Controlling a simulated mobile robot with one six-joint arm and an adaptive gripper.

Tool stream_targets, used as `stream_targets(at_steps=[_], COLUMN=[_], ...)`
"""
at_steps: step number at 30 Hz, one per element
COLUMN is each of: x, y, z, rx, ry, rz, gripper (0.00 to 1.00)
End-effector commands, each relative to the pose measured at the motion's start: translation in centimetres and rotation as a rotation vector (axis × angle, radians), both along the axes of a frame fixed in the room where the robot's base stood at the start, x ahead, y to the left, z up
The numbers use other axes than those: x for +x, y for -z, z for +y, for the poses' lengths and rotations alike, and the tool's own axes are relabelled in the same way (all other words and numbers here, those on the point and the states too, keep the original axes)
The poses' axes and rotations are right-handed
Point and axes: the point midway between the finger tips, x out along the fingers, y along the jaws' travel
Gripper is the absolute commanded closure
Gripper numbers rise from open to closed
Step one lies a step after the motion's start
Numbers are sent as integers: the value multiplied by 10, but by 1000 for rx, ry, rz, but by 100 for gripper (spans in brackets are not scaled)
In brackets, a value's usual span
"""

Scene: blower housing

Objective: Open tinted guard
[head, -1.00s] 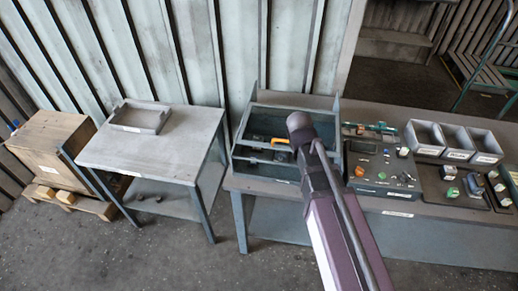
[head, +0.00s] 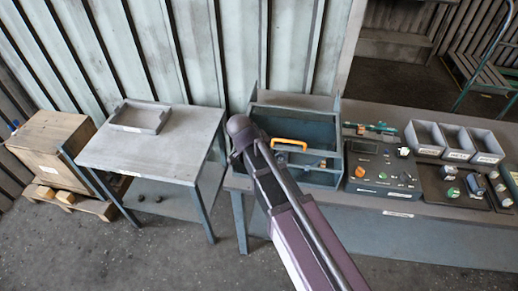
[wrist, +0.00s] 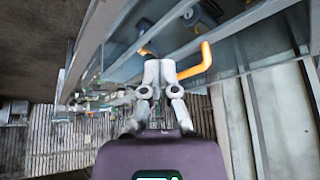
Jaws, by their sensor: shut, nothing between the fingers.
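The tinted guard (head: 300,124) is a blue-grey panel on the box-like housing on the bench, with an orange handle (head: 289,143). It appears raised and tilted, with the housing's inside partly visible below it; its exact angle is unclear. My gripper is hidden behind my arm in the head view. In the wrist view my gripper (wrist: 160,66) is shut and empty, its fingertips just left of the orange handle (wrist: 204,62). I cannot tell whether they touch it.
Right of the housing are a control panel (head: 383,175) with knobs and several grey bins (head: 457,139). A side table (head: 160,155) with a shallow tray (head: 140,116) stands left, beyond a floor gap. A wooden crate (head: 50,145) is at far left.

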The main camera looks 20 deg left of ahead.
Motion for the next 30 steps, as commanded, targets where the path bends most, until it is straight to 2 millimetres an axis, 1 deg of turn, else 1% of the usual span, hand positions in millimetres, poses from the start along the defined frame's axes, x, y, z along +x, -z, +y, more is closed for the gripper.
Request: stream_targets(at_steps=[1, 9, 15, 21, 30], x=[-3, -18, -28, -31, -32], y=[-1, -7, -11, -13, -13], z=[8, 42, 60, 66, 66], rx=[18, 147, 232, 270, 272], ry=[44, 305, 445, 504, 507], rz=[-27, -178, -263, -297, -298], gripper=[100, 100, 100, 100, 100])
